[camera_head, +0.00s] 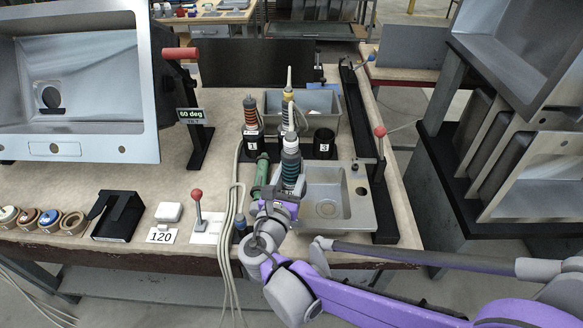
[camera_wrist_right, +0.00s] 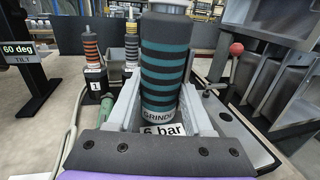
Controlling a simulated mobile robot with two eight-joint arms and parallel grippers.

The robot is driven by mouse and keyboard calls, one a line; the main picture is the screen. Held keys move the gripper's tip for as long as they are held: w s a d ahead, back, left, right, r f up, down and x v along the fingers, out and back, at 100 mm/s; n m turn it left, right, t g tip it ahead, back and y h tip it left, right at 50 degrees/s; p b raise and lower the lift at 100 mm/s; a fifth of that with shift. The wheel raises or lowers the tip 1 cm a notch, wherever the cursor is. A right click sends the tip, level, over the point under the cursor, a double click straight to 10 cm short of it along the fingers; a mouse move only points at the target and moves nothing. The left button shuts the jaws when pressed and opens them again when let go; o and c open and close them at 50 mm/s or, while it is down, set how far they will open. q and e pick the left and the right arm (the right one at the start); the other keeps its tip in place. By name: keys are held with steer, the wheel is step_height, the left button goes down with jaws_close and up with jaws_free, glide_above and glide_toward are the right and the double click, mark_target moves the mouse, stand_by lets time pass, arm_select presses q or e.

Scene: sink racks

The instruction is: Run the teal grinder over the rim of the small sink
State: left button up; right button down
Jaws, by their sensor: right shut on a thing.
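The teal grinder (camera_head: 291,168), black with teal bands and a pale top, is upright in my right gripper (camera_head: 279,192). In the right wrist view the grinder (camera_wrist_right: 166,62) stands between the two grey fingers (camera_wrist_right: 165,118), which are shut on it. A "6 bar" label shows at its foot. The small sink (camera_head: 360,208) is a grey metal basin at the table's front right. The grinder is at the sink's left rim; I cannot tell whether it touches. My gripper hides part of that rim. My left gripper is not in view.
A green cylinder (camera_head: 262,170) and hoses (camera_head: 238,200) lie left. A red-knobbed lever (camera_head: 380,132) stands right. A large tilted sink (camera_head: 80,80) fills the left.

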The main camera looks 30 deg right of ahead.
mark_target(288, 158)
steer(key=shift+r+p, duration=2.9)
steer(key=shift+r, duration=0.65)
steer(key=shift+f, duration=0.1)
